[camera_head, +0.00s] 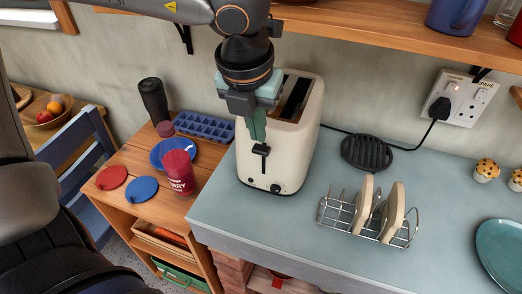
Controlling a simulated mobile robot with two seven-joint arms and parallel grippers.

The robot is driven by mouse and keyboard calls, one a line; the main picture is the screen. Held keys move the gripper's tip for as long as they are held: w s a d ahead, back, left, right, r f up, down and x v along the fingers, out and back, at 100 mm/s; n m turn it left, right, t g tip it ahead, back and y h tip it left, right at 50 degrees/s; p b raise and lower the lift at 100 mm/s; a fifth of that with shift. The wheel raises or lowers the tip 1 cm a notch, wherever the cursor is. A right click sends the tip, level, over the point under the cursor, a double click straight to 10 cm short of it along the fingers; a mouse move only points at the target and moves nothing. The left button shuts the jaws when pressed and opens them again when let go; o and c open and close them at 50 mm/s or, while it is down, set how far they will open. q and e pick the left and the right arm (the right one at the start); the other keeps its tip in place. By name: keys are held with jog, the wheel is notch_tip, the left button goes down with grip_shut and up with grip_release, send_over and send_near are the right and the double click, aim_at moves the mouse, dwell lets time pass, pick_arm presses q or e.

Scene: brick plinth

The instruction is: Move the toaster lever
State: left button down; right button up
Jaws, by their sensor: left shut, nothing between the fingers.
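A cream toaster (298,139) stands upright on the left part of the blue-grey counter, its top slots partly showing. Its black lever (261,150) is on the narrow front face, near the top of a dark vertical slot, with a knob below. My left gripper (257,136) comes down from above at the toaster's front. Its green fingers are shut and empty, with the tips just above the lever. I cannot tell whether they touch it. My gripper hides part of the toaster's top front edge. My right gripper is not in view.
A metal toast rack (335,215) with two slices stands right of the toaster. A black trivet (367,152) and a cord to a wall socket (460,96) lie behind. A lower wooden cabinet (135,160) at left holds cups and an ice tray. A shelf (400,33) runs above.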

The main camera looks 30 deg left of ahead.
aim_at(260, 150)
pick_arm(q)
jog(key=shift+b+x, duration=0.3)
jog(key=shift+x, duration=1.2)
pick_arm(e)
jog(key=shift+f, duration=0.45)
pick_arm(q)
jog(key=shift+f, duration=0.15)
notch_tip(260, 150, down, 6)
jog(key=s+b, duration=0.3)
jog(key=b, duration=0.7)
jog(key=shift+d+r, duration=0.2)
jog(key=shift+d, duration=0.2)
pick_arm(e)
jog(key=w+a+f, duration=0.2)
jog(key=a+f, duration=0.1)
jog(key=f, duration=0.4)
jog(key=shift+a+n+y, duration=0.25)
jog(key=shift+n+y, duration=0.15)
